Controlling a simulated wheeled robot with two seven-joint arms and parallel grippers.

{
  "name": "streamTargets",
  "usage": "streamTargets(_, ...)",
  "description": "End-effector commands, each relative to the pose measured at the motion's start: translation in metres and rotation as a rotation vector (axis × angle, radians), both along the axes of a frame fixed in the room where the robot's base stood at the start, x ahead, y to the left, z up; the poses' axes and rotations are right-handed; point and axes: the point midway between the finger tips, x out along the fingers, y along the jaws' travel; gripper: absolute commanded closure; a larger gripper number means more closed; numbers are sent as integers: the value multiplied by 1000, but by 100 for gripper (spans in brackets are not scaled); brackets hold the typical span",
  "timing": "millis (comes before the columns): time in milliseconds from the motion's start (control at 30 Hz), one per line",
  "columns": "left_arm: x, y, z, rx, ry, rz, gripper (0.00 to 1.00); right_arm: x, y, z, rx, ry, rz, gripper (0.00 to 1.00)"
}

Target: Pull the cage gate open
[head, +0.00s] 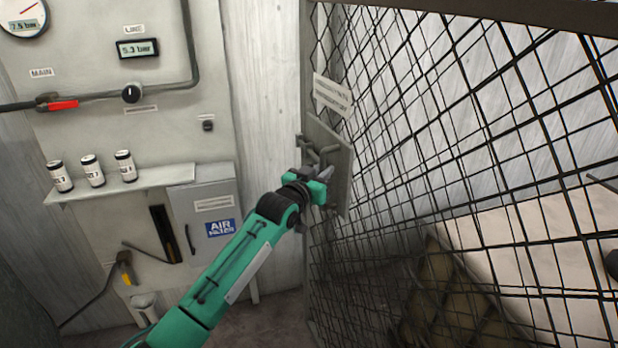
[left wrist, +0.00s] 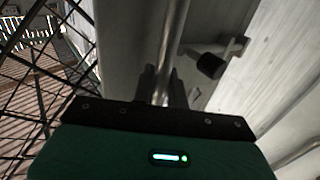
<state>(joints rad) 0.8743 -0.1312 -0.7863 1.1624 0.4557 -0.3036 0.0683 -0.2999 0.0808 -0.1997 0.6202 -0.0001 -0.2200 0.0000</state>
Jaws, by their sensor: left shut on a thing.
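The cage gate (head: 430,130) is a dark wire mesh in a frame, filling the right half of the head view. A grey plate (head: 338,160) with latch parts sits at its left edge, below a small sign. My left gripper (head: 322,184) is at this plate, shut on the gate handle. In the left wrist view the handle is a round metal bar (left wrist: 168,50) running up between the dark fingertips (left wrist: 163,88). The fingers hide part of the bar. A dark-ended latch piece (left wrist: 212,65) stands to its right. My right gripper is not in view.
Left of the gate stands a wall panel with gauges, a red-handled valve (head: 62,105), a shelf (head: 120,185) with three cans, and a grey air filter box (head: 205,210). Behind the mesh are brown sacks (head: 440,290) and a pale slab (head: 530,235).

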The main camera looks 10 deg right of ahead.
Motion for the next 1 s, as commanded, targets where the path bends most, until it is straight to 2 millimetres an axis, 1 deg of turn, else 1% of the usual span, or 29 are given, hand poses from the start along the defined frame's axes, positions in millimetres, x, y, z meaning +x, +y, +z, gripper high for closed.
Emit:
streamTargets(200, 1, -7, 0, 0, 0, -5, 100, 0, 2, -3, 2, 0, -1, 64)
streamTargets(567, 1, -8, 0, 0, 0, -6, 100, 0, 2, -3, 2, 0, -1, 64)
streamTargets(600, 1, -8, 0, 0, 0, -6, 80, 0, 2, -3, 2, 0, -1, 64)
streamTargets(667, 1, -8, 0, 0, 0, -6, 68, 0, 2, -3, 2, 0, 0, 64)
streamTargets(1000, -1, -8, -1, 1, 1, -7, 68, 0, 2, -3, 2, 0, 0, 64)
